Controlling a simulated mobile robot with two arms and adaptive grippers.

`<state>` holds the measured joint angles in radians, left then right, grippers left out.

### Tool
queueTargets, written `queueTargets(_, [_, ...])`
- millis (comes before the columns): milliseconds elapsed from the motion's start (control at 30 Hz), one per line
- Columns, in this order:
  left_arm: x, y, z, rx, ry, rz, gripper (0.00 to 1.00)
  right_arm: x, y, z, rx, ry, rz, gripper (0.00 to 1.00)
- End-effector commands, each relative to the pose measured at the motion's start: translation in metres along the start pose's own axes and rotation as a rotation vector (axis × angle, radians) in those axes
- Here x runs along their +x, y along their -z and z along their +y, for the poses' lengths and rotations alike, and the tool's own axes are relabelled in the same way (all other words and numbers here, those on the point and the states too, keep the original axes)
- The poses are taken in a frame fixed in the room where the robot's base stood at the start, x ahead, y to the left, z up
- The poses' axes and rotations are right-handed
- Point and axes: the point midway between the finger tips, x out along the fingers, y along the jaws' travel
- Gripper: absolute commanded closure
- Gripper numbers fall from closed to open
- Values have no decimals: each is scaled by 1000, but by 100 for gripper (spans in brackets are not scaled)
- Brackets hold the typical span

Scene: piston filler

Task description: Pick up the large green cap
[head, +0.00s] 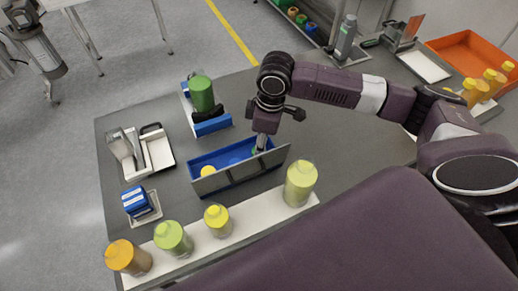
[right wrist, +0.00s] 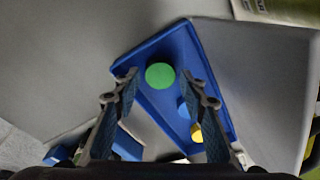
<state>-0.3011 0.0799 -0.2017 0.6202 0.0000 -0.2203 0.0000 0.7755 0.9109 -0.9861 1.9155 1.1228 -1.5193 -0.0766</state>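The large green cap (right wrist: 160,75) lies in a blue bin (right wrist: 193,45) in the right wrist view, near the bin's wider end. A blue cap (right wrist: 182,107) and a yellow cap (right wrist: 196,133) lie in the same bin. My right gripper (right wrist: 163,84) is open, with its fingers apart on either side of the green cap in that view and nothing held. In the head view the right gripper (head: 262,143) points down into the right end of the bin (head: 240,176). It mostly hides the green cap there. My left gripper is not in view.
Bottles with orange, green and yellow tops (head: 172,238) stand on a white strip along the table's near edge. A green cylinder (head: 201,94) stands behind the bin. A tray with a scoop (head: 157,150) and a blue block (head: 136,203) are at left.

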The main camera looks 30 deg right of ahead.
Motion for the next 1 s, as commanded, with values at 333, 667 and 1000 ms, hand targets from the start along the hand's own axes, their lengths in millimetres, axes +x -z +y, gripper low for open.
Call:
queueTargets(333, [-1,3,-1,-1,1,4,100,14,0,0,-1,-1,0,61])
queueTargets(667, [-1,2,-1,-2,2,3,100,13,0,0,-1,-1,0,78])
queueTargets(1000, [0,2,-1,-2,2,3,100,6,1,0,-1,-1,1,78])
